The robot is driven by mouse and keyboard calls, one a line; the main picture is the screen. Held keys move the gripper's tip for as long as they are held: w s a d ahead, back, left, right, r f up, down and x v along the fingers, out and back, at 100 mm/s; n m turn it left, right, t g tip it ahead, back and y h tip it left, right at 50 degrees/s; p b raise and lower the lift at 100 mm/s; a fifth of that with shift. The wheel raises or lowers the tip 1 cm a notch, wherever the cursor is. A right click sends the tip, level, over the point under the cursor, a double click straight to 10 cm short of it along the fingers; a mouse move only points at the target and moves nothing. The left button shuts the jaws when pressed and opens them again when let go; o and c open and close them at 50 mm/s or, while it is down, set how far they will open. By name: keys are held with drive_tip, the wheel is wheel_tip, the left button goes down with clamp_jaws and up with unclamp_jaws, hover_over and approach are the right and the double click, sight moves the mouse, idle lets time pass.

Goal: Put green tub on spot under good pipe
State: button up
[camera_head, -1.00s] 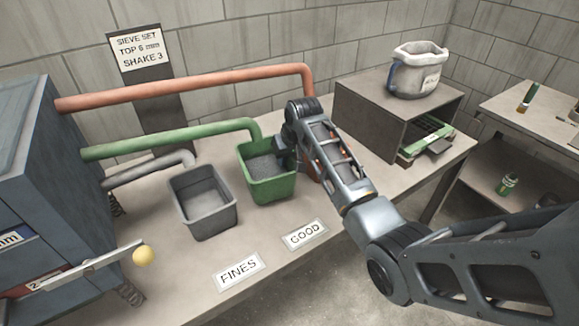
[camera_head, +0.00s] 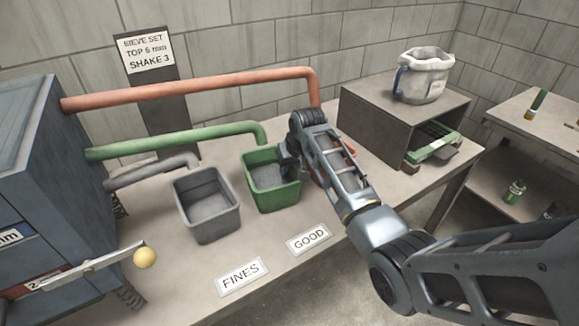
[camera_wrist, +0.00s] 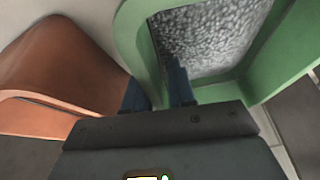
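The green tub (camera_head: 275,195) stands on the table below the open end of the green pipe (camera_head: 200,137), behind the GOOD label (camera_head: 309,238). It holds grey granular material, which shows closely in the wrist view (camera_wrist: 205,40). My gripper (camera_head: 286,163) is at the tub's right wall. In the wrist view, my gripper's (camera_wrist: 157,95) two dark blue fingers straddle the green wall, one inside the tub and one outside. They look closed on it. The fingertips are partly hidden. The table spot directly beneath the tub is hidden.
A grey tub (camera_head: 211,227) stands left of the green one, behind the FINES label (camera_head: 242,276). An orange pipe (camera_head: 190,90) runs above; an orange tub (camera_wrist: 60,75) sits close beside my gripper, mostly hidden by my arm. A box shelf (camera_head: 375,122) bearing a white jug (camera_head: 424,78) stands right.

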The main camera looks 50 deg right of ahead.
drive_tip(key=shift+o, duration=1.2)
drive_tip(key=shift+f, duration=0.1)
drive_tip(key=shift+s, duration=0.1)
drive_tip(key=d+v, duration=0.1)
drive_tip(key=v, duration=0.6)
drive_tip(key=shift+a+r, duration=0.45)
drive_tip(key=shift+a, duration=0.1)
drive_tip(key=shift+s, duration=0.1)
